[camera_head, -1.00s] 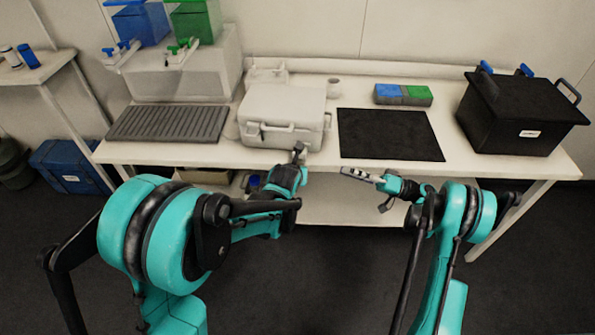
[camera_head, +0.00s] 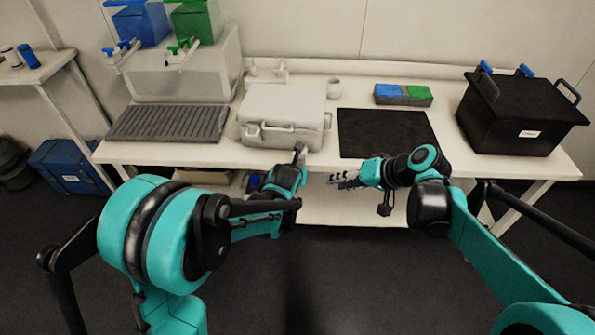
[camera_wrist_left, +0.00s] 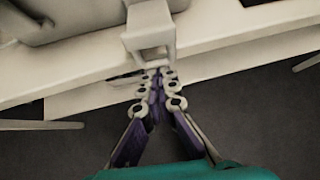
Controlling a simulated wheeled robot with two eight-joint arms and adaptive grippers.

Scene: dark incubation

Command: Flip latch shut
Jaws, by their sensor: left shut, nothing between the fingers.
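A white case (camera_head: 283,105) with a carry handle (camera_head: 277,127) on its front stands closed at the table's front edge. A latch (camera_head: 253,133) shows at its front left. My left gripper (camera_head: 299,147) is at the table edge, just below the case's front right. In the left wrist view its fingers (camera_wrist_left: 156,75) are together and empty, with the tips just below a white latch-like bracket (camera_wrist_left: 149,27) on the case (camera_wrist_left: 65,15). I cannot tell whether they touch. My right gripper (camera_head: 341,182) is in front of the table edge; its fingers are too small to judge.
A black mat (camera_head: 388,133) lies right of the case, a grey ribbed tray (camera_head: 168,123) left of it. A black lidded box (camera_head: 515,115) stands at the right end. A blue and green block (camera_head: 403,95) and small white cup (camera_head: 333,88) are behind.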

